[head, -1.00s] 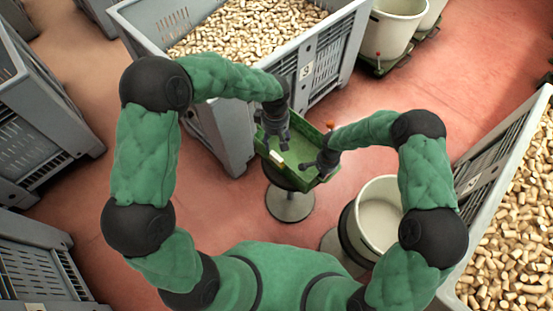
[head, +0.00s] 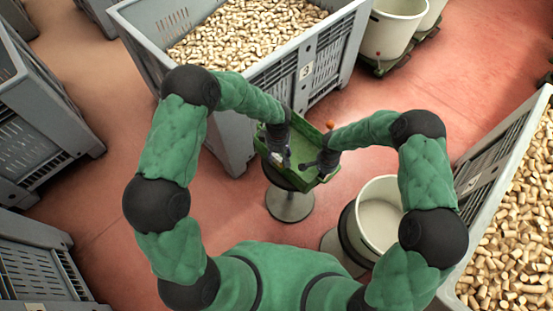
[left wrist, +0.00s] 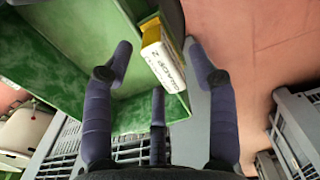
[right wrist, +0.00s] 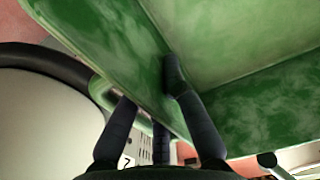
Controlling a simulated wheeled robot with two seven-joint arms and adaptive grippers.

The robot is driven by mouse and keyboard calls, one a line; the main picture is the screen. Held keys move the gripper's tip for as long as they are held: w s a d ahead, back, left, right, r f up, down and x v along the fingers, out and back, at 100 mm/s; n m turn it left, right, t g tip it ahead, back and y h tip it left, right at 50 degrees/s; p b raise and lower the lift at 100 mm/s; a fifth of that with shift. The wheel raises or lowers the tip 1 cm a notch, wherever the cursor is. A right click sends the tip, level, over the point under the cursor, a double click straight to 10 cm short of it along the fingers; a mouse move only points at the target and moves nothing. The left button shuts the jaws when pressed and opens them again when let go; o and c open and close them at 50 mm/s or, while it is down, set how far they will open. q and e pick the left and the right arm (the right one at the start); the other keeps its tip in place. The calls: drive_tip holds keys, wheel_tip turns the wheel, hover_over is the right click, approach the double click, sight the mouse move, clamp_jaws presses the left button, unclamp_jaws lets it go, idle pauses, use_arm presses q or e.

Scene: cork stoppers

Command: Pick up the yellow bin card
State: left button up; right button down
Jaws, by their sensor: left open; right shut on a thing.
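The yellow bin card (left wrist: 150,32), with a white printed face, shows in the left wrist view by the end of the green tray (left wrist: 60,60). In the head view a small pale patch of it (head: 287,162) shows beside my left gripper (head: 281,153). My left gripper's fingers (left wrist: 162,60) are open, one on each side of the card in the picture; I cannot tell if they touch it. My right gripper (head: 318,166) is shut on the wall of the green tray (right wrist: 110,50), with fingers on both sides of it in the right wrist view.
The green tray sits on a round pedestal (head: 290,205). A grey crate of corks (head: 240,80) stands behind it, another (head: 495,165) at the right. A white bucket (head: 380,215) stands close to the tray's right. Red floor is open at left.

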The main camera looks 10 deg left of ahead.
sight(277, 155)
use_arm(q)
drive_tip(key=shift+f, duration=0.45)
drive_tip(key=c, duration=1.1)
wheel_tip(277, 155, up, 10)
